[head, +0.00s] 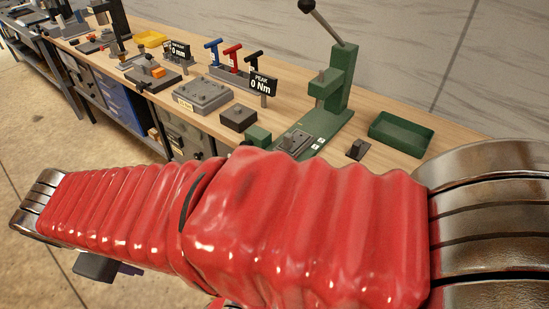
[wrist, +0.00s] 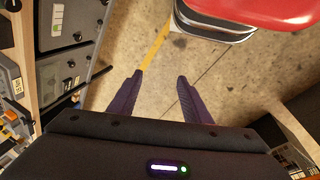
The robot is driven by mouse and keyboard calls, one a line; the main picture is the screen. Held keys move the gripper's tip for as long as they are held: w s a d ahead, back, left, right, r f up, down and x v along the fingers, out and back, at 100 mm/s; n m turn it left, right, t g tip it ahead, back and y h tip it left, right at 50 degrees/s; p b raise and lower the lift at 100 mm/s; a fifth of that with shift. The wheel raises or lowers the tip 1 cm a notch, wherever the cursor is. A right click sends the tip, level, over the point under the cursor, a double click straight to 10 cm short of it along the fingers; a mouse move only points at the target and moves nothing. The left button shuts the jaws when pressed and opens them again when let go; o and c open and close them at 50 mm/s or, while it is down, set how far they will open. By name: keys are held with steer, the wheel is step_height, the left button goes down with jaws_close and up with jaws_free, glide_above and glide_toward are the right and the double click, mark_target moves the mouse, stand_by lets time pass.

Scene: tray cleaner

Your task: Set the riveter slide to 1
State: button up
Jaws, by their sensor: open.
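The green riveter (head: 339,85) stands on the workbench in the head view, its long lever raised up and to the left. A grey slide block (head: 294,143) sits on its base, with small white labels beside it. I cannot read the labels or tell the slide's setting. My gripper (wrist: 160,77) is open and empty over the concrete floor in the wrist view, well away from the riveter. In the head view my red-sleeved arm covers the bench front, and only a small part of my gripper shows below it.
A green tray (head: 401,133) lies right of the riveter, with a small dark switch (head: 356,149) between them. Left stand a "PEAK 0 Nm" display (head: 263,84), coloured T-handles (head: 232,56) and a grey plate (head: 203,95). The floor (head: 40,130) in front is clear.

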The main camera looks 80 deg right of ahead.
steer(key=s+d+f+n+g+h, duration=0.2)
steer(key=s+d+g+h, duration=0.1)
steer(key=d, duration=0.6)
steer(key=s+d+f+n+g+h, duration=0.2)
steer(key=s+d+n+g+h, duration=0.1)
steer(key=d, duration=0.6)
steer(key=s+d+f+n+g+h, duration=0.3)
steer(key=d+g+h, duration=0.2)
steer(key=d, duration=0.5)
steer(key=shift+s+g+h, duration=0.15)
steer(key=shift+g+h, duration=0.15)
steer(key=shift+h, duration=0.1)
steer(key=shift+f, duration=0.1)
steer(key=shift+x, duration=6.9)
steer(key=shift+c, duration=0.4)
jaws_close()
